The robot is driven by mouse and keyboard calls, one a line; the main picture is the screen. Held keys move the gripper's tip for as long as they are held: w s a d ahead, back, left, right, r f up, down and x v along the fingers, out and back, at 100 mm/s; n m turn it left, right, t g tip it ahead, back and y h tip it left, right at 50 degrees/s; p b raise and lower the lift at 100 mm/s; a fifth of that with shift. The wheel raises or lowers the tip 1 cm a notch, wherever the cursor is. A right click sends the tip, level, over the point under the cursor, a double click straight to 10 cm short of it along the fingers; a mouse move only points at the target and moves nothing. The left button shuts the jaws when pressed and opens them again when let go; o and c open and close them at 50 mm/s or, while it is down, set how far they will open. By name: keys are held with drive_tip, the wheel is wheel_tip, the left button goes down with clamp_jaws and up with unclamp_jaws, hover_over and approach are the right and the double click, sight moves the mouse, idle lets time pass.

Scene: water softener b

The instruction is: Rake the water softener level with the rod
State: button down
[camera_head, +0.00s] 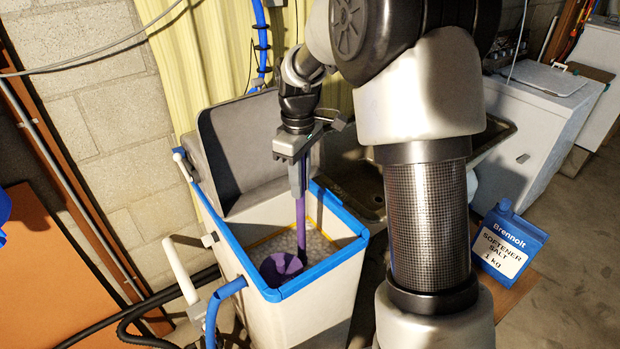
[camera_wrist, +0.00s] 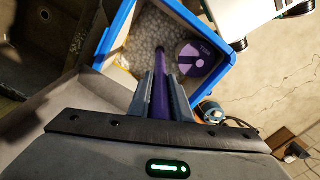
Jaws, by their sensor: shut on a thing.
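The water softener (camera_head: 305,318) is a white bin with a blue rim, its grey lid (camera_head: 240,150) tipped open at the back. Pale salt (camera_head: 312,243) lies inside it, and it also shows in the wrist view (camera_wrist: 146,40). A purple round cap (camera_head: 281,266) sits inside at the front; it also shows in the wrist view (camera_wrist: 196,62). My gripper (camera_head: 299,180) is above the bin, shut on the purple rod (camera_head: 301,222). The rod points down into the bin, its dark lower end at the salt. I cannot tell how deep the tip is.
A sink (camera_head: 360,185) is behind and right of the bin. A white appliance (camera_head: 535,120) stands further right. Hoses and white pipes (camera_head: 178,268) run along the bin's left side.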

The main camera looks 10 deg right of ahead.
drive_tip(key=shift+s+a, duration=0.15)
drive_tip(key=shift+a, duration=0.15)
drive_tip(key=w+d+p, duration=0.3)
drive_tip(key=w+d, duration=0.3)
drive_tip(key=shift+d+p, duration=0.3)
drive_tip(key=shift+d, duration=0.05)
idle(0.3)
